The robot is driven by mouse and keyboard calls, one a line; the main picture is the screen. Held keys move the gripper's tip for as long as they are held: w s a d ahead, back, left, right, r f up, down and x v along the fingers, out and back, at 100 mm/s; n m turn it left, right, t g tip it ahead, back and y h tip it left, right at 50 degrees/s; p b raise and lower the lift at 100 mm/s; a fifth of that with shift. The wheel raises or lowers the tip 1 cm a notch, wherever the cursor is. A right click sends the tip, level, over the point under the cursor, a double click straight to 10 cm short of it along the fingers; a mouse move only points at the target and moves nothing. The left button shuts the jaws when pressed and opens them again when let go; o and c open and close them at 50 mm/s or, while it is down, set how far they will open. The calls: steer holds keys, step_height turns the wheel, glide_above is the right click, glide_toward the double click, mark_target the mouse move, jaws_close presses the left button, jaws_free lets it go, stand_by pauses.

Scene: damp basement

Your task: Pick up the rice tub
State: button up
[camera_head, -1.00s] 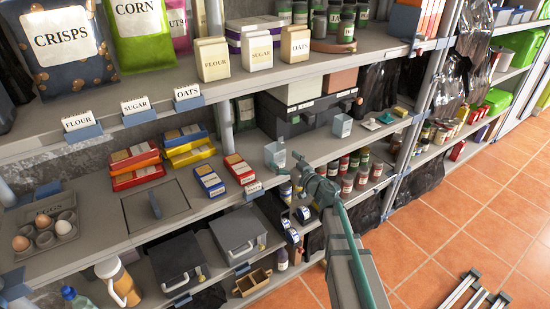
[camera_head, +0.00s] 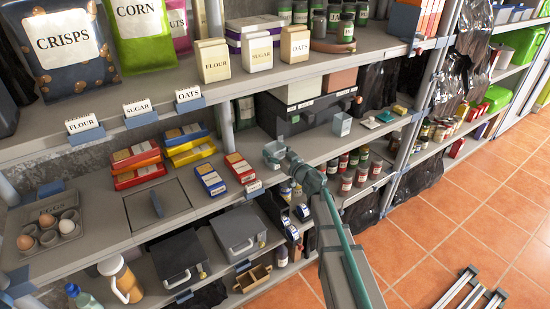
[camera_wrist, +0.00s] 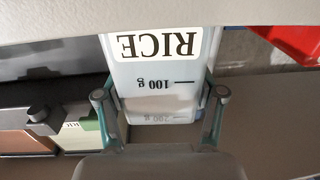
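The rice tub is a pale, translucent container with a white RICE label and gram marks. It fills the middle of the wrist view (camera_wrist: 157,85), where it appears upside down. In the head view the tub (camera_head: 273,151) is on the middle shelf, partly covered by my gripper (camera_head: 284,160). In the wrist view my gripper (camera_wrist: 160,105) has its fingers spread wide, one on each side of the tub. The fingertips are very close to its sides; I cannot tell whether they touch. The tub's far side is hidden.
A similar pale tub (camera_head: 342,124) stands to the right, in front of dark boxes (camera_head: 295,118). Red and blue packets (camera_head: 240,167) lie to the left. Spice jars (camera_head: 347,182) stand on the shelf below. The upper shelf (camera_head: 220,95) overhangs the tub.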

steer(key=c, duration=0.6)
